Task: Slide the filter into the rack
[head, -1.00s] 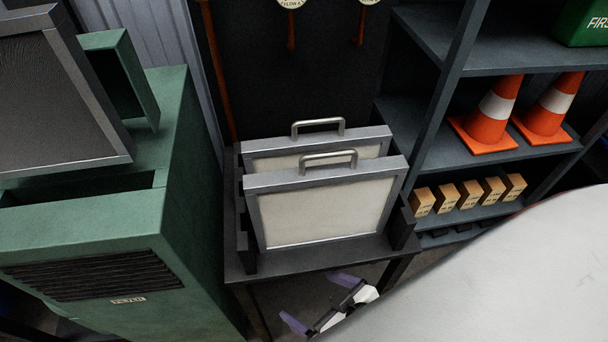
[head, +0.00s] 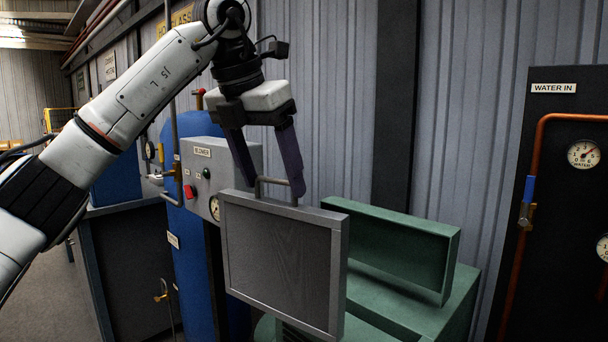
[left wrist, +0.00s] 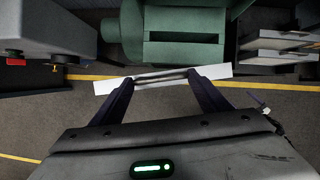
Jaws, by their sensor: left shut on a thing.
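The filter (head: 282,262), a dark grey panel in a light metal frame, hangs upright below my left gripper (head: 272,190). The gripper is shut on the wire handle at its top. In the left wrist view the filter (left wrist: 215,72) shows edge-on as a pale bar between the fingertips (left wrist: 160,79). The filter is in the air, in front of the green housing in the head view. The rack (left wrist: 278,57), with framed panels in it, seems to be at the upper right of the left wrist view, partly cut off.
The green housing (head: 415,295) with its raised box-like part stands behind the filter; a slot (left wrist: 185,37) shows in the wrist view. A blower control box (head: 225,165) and blue tank (head: 190,250) stand left. Open floor (left wrist: 265,97) lies below.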

